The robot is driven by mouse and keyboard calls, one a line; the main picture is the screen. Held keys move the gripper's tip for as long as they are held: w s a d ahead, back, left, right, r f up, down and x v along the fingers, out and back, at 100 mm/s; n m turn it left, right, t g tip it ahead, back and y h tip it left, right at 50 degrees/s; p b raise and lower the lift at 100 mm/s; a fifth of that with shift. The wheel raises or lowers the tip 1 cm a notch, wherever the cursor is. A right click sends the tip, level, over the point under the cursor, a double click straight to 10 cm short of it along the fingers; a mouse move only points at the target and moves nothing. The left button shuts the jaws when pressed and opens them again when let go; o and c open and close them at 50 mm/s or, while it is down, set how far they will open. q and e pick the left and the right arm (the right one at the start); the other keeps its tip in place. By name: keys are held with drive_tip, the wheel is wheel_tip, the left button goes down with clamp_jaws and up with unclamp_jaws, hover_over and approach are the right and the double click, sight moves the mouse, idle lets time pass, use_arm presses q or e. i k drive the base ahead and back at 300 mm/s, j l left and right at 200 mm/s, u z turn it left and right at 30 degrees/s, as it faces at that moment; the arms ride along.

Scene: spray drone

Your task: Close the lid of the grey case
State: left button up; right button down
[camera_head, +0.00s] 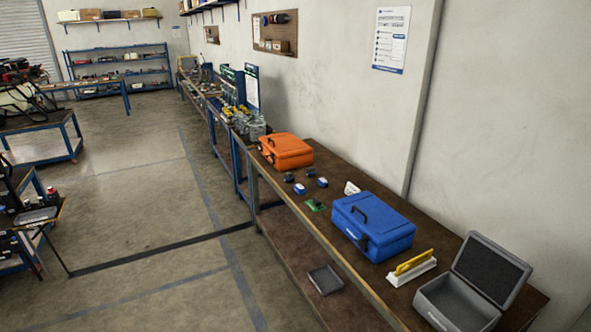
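The grey case (458,301) sits at the near right end of the long workbench, cut slightly by the bottom of the picture. Its lid (491,268) stands open, tilted up on the wall side, with a dark lining facing out. The inside of the case looks empty. Neither of my grippers is in view.
The brown bench top (337,222) also carries a yellow item in a white holder (412,266), a closed blue case (372,226), several small parts and a closed orange case (286,151). A grey tray (325,279) lies on the lower shelf. The floor (140,205) left of the bench is clear.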

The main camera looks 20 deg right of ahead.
sight(494, 271)
drive_tip(key=i+l+z, duration=0.15)
drive_tip(key=i+z, duration=0.8)
drive_tip(key=i+j+z, duration=0.25)
drive_tip(key=i+z, duration=0.2)
drive_tip(key=i+j+z, duration=0.45)
drive_tip(key=i+z, duration=0.8)
drive_tip(key=i+j+z, duration=0.15)
drive_tip(key=i+z, duration=0.25)
drive_tip(key=i+j+z, duration=0.4)
drive_tip(key=k+l, duration=0.05)
drive_tip(key=l, duration=0.05)
